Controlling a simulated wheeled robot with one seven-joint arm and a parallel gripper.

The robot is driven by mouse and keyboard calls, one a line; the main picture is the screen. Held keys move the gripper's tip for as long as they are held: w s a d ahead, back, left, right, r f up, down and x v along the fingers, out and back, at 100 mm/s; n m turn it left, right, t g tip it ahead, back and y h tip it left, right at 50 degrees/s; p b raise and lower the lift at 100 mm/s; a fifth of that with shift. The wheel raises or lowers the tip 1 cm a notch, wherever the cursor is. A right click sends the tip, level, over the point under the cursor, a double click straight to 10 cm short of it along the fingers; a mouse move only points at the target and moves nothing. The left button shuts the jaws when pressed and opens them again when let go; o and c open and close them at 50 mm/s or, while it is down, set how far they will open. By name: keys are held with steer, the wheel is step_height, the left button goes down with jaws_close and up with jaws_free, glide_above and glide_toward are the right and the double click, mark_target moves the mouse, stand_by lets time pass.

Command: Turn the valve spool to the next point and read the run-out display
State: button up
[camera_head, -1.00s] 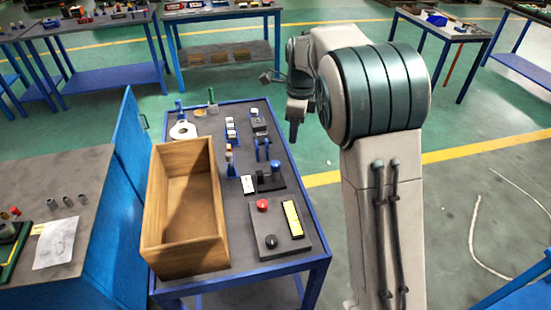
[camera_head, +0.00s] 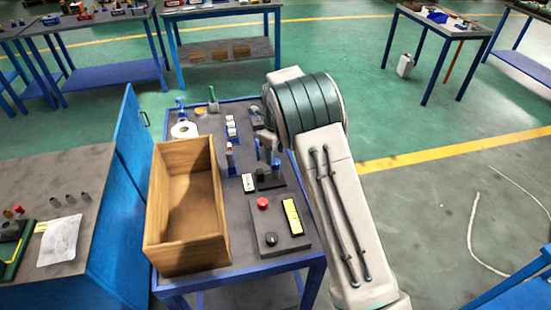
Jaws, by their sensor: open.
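My gripper (camera_head: 268,155) hangs down over the right side of the blue-framed table (camera_head: 222,283). It is open and close to a small dark-based fixture (camera_head: 266,185) with blue parts. The fixture is partly covered by my gripper and arm. I cannot make out the valve spool, nor whether a finger touches anything. A small white-faced block (camera_head: 249,183) stands just left of the fixture; it may be the display, but no reading is legible.
An open wooden box (camera_head: 161,200) fills the table's left side. A dark panel (camera_head: 281,242) with a red button (camera_head: 263,203), a black knob (camera_head: 271,239) and a yellow strip (camera_head: 292,217) lies in front. A white ring (camera_head: 184,130) and small blue holders stand behind.

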mark_target(275, 161)
steer(key=shift+f, duration=1.85)
steer(key=c, duration=1)
